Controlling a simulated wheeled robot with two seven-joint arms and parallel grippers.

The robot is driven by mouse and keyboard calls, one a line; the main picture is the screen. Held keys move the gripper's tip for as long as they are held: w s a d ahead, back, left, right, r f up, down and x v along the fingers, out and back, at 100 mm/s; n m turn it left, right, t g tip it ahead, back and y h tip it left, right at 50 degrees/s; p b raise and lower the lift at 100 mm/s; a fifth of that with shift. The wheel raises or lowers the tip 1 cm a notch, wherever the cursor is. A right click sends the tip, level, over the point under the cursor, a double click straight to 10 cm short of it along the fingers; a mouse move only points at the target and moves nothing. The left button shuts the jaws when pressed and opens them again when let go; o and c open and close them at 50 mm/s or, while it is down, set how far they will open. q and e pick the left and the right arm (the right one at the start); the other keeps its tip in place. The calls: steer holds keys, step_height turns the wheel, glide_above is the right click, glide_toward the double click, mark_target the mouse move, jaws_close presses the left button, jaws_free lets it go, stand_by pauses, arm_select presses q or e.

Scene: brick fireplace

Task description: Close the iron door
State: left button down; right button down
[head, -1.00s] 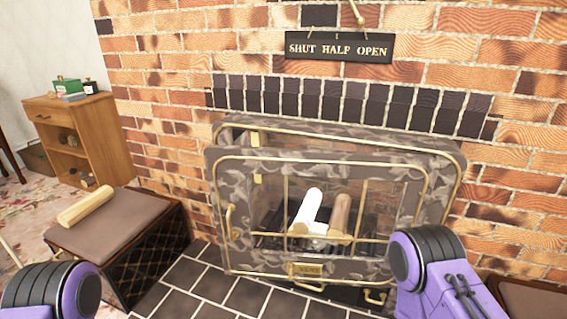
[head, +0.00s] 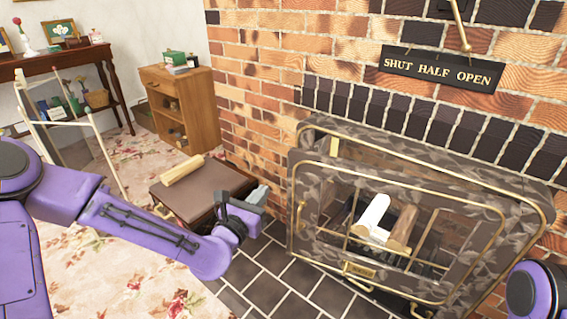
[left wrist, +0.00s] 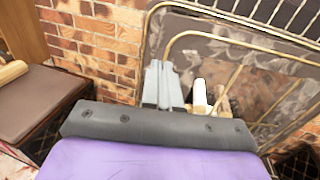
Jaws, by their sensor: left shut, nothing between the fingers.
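The iron door (head: 318,248) is a grey-brown patterned panel with gold trim and a see-through middle, in front of the fireplace. It stands ajar, with a gap to the matching surround (head: 318,137) at its left and top. A gold handle (head: 302,215) is on its left edge. My left gripper (head: 260,193) is shut and empty, left of the door and apart from it in the head view. In the left wrist view, its fingers (left wrist: 163,82) point toward the door's left side (left wrist: 200,50). My right gripper is out of view.
A brown padded stool (head: 190,190) with a log (head: 182,169) on it stands left of the fireplace. Logs (head: 385,222) show behind the door. A sign (head: 440,70) hangs above on the brick wall. Dark floor tiles (head: 285,280) in front are clear.

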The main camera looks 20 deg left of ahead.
mark_target(288, 163)
arm_select(q)
steer(key=w, duration=0.4)
steer(key=w+d+b, duration=0.1)
steer(key=w, duration=0.3)
steer(key=w+b, duration=0.1)
steer(key=w, duration=0.3)
steer(key=shift+w+d+f, duration=0.25)
steer(key=shift+d+f, duration=0.05)
steer(key=shift+w+r, duration=0.1)
steer(key=shift+w, duration=0.35)
steer(key=shift+w+d, duration=0.1)
